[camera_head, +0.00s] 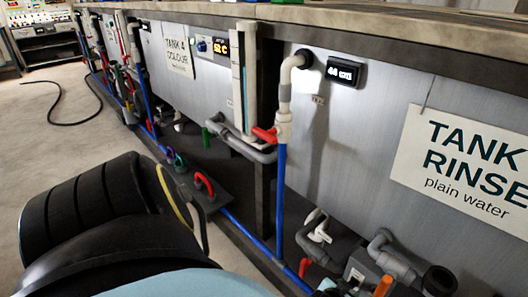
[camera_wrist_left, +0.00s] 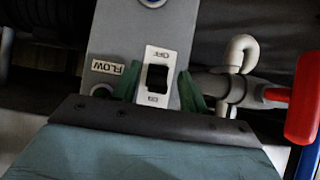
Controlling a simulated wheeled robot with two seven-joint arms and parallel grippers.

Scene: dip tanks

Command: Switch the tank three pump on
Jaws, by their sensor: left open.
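In the left wrist view a black rocker switch (camera_wrist_left: 157,78) sits in a white surround marked OFF at the far side and ON at the near side. It is on a grey plate (camera_wrist_left: 112,45) with a FLOW label (camera_wrist_left: 107,67). I cannot tell which way the rocker is tipped, and no tank number shows on this plate. My left gripper (camera_wrist_left: 160,72) is open, its green fingers on either side of the switch. Contact with it cannot be told. In the head view my left gripper is not visible, and my right gripper is in neither view.
A red-handled valve (camera_wrist_left: 301,98) and grey pipe (camera_wrist_left: 212,82) lie right of the switch. In the head view, a TANK RINSE sign (camera_head: 462,165) hangs at right and a TANK 4 COLOUR sign (camera_head: 178,52) further back.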

